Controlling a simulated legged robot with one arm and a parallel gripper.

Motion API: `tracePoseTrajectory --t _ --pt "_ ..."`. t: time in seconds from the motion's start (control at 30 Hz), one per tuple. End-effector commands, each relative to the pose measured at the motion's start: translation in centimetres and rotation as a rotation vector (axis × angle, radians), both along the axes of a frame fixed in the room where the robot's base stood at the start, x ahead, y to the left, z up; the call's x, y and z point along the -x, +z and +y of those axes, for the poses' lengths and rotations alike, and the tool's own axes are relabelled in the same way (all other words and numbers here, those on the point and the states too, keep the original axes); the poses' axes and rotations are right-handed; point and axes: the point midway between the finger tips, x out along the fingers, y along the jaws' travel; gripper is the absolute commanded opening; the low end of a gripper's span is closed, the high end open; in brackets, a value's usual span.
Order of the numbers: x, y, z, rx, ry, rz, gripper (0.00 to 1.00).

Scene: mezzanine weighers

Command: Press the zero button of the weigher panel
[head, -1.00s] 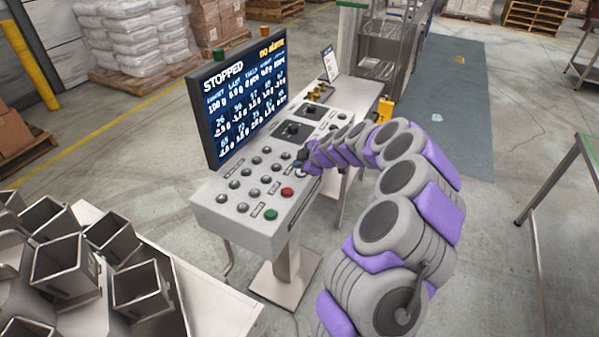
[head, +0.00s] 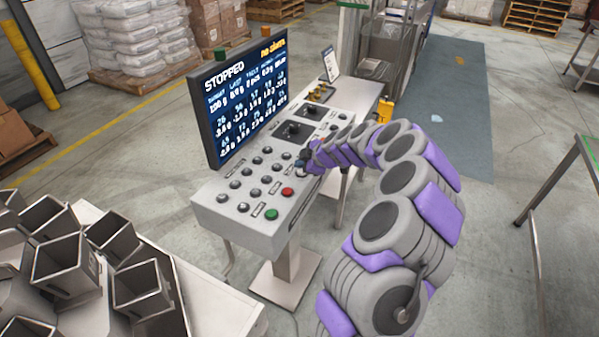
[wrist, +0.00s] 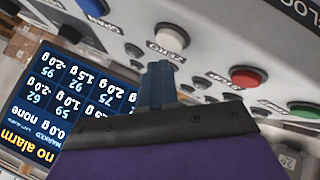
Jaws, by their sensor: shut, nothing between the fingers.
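The weigher panel (head: 230,210) is a pale sloped console with rows of buttons and a screen (head: 245,95) reading STOPPED and "no alarm". In the wrist view, which shows the panel upside down, a white round button (wrist: 172,38) has a label beside it that appears to read ZERO. My gripper (wrist: 157,68) is shut and empty, its dark blue fingertips pointing at the panel just by that label and button. I cannot tell whether they touch. In the head view my gripper (head: 304,160) is over the panel's right side and hides what lies under it.
A red button (wrist: 247,76) and a green button (wrist: 305,110) lie to the right in the wrist view, a blue one (wrist: 95,8) to the left. Metal buckets (head: 65,265) stand at the lower left. A green-edged table (head: 555,175) is at the right.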

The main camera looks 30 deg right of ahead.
Motion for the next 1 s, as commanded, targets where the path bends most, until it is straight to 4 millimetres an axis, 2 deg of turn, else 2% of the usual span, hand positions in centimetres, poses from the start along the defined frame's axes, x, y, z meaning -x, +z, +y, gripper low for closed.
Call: tracePoseTrajectory --t 1.0 --pt "0.1 -0.58 0.74 0.001 -0.001 0.0 0.0"
